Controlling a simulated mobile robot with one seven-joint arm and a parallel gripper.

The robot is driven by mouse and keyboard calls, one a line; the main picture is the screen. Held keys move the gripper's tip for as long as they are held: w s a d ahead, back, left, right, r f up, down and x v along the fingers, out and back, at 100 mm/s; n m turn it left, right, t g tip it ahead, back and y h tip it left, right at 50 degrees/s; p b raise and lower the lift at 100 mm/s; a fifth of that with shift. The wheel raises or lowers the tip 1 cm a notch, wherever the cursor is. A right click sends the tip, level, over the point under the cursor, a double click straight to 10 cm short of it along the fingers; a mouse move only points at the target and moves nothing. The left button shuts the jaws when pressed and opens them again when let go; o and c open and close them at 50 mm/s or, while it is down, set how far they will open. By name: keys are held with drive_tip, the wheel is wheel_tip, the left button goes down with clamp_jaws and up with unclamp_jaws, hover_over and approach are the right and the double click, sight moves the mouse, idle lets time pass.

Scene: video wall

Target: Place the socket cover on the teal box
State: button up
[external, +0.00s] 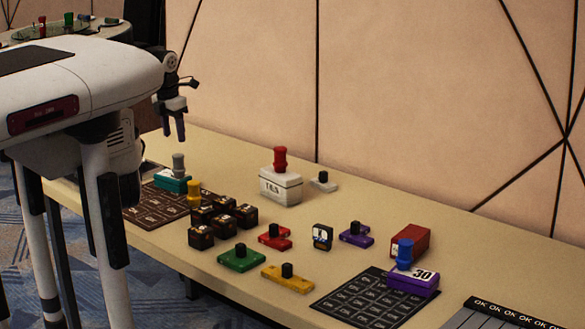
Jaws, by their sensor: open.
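The teal box (172,181) sits on the brown marked mat at the left of the table. A grey knob (178,165) stands upright on or just behind it; I cannot tell which. No piece is clearly identifiable as the socket cover. Flat knobbed pieces that may include it are white (327,186), red (275,239), purple (356,236), green (240,261) and yellow (288,281). My gripper (174,138) points down with its fingers apart and empty. In the picture it is above the teal box, clear of it.
Several dark brown cubes (222,222) and a yellow knob (194,192) are near the brown mat (148,212). A white box (281,188) with a red knob stands behind. A red block (410,238) and a purple box (413,284) are near the black mat (370,302). The wall borders the back edge.

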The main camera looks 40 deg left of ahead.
drive_tip(key=r, duration=0.3)
drive_tip(key=shift+s+r, duration=0.2)
